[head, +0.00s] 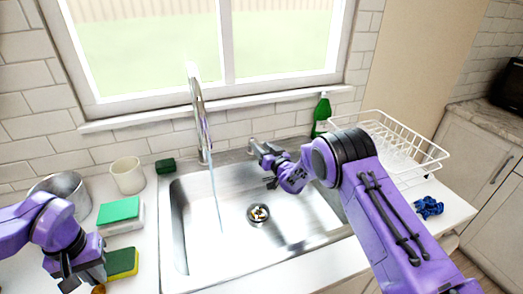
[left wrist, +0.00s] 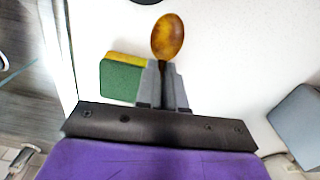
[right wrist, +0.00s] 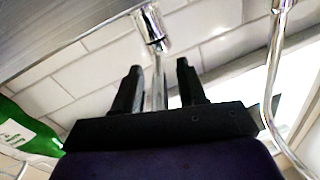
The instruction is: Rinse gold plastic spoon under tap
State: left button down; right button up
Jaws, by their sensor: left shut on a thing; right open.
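The gold spoon (left wrist: 168,36) is in my left gripper (left wrist: 163,78), its oval bowl sticking out beyond the shut fingers. In the head view the left gripper is low at the left, over the counter; only a small bit of the spoon (head: 98,289) shows at the bottom edge. The chrome tap (head: 200,115) arches over the steel sink (head: 180,225), and a thin water stream (head: 214,190) falls into the basin. My right gripper (head: 263,163) is open behind the basin by the tap handle (right wrist: 150,28). In the right wrist view the handle's thin lever lies between its fingers; contact is unclear.
A green-and-white sponge (head: 120,212) and a green-and-yellow sponge (head: 122,263) lie left of the sink, near a white cup (head: 128,176) and a metal pot (head: 68,186). A green bottle (head: 321,114) and a white dish rack (head: 395,145) stand right. The basin is open around the drain (head: 258,214).

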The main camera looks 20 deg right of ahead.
pick_arm(q)
jog(key=shift+r+p, duration=0.4)
jog(key=shift+r, duration=0.05)
pick_arm(e)
jog(key=shift+s+r, duration=0.1)
jog(key=shift+s, duration=0.3)
pick_arm(q)
notch_tip(320, 180, up, 4)
jog(key=p, duration=0.3)
jog(key=shift+p, duration=0.4)
jog(key=shift+f, duration=0.1)
pick_arm(e)
jog(key=s+d, duration=0.1)
jog(key=s, duration=1)
